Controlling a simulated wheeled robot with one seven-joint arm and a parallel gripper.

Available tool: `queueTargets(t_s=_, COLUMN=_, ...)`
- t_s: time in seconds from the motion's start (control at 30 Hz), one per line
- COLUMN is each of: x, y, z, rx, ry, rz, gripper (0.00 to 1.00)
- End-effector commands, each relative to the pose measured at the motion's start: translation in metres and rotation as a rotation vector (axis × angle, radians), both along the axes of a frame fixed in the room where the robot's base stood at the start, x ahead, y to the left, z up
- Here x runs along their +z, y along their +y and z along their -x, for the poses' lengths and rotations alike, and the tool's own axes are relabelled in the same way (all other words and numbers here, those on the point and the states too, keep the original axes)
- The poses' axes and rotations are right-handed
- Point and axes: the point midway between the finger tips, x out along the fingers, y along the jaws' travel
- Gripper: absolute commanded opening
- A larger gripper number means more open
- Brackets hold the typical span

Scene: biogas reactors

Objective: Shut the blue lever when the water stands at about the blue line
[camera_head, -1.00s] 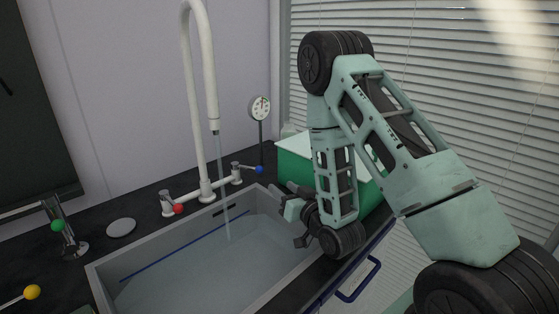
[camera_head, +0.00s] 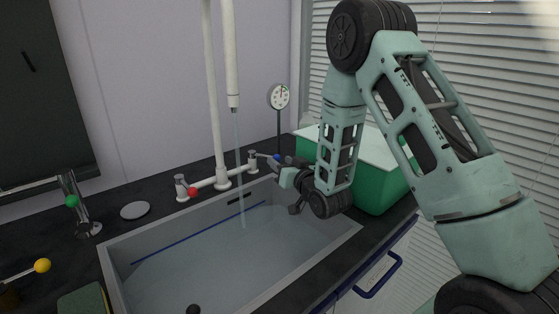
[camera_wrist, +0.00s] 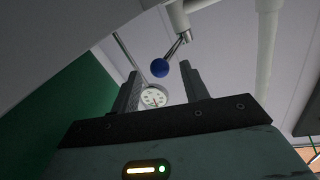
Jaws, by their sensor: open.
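The blue lever, with its round blue knob (camera_head: 276,158), is on the right side of the white tap (camera_head: 222,180). In the wrist view the knob (camera_wrist: 160,68) appears between my finger tips, slightly beyond them. My gripper (camera_head: 285,183) is open and empty above the sink's back right corner, close to the knob and not visibly holding it. A thin water stream (camera_head: 240,165) runs from the spout into the sink (camera_head: 108,272). The blue line (camera_head: 190,235) shows along the back wall. The water surface (camera_head: 215,265) looks close below it; the exact gap is hard to tell.
A red-knobbed lever (camera_head: 193,192) is on the tap's left. A round dial (camera_head: 279,97) stands behind the blue lever. A green box (camera_head: 385,185) stands right of my gripper. Green (camera_head: 72,201) and yellow (camera_head: 42,265) knobs are at the left. A blue handle (camera_head: 380,278) is on the front.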

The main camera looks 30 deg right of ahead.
Motion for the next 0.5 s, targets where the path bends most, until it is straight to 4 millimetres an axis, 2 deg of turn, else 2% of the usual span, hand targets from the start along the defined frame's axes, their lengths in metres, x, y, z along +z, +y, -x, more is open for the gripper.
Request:
queueTargets(t_s=0.2, x=0.0, y=0.0, z=-0.017, rx=0.0, ry=0.0, rz=-0.001, gripper=0.45)
queueTargets(t_s=0.5, x=0.0, y=0.0, z=-0.019, rx=0.0, ry=0.0, rz=0.0, gripper=0.45)
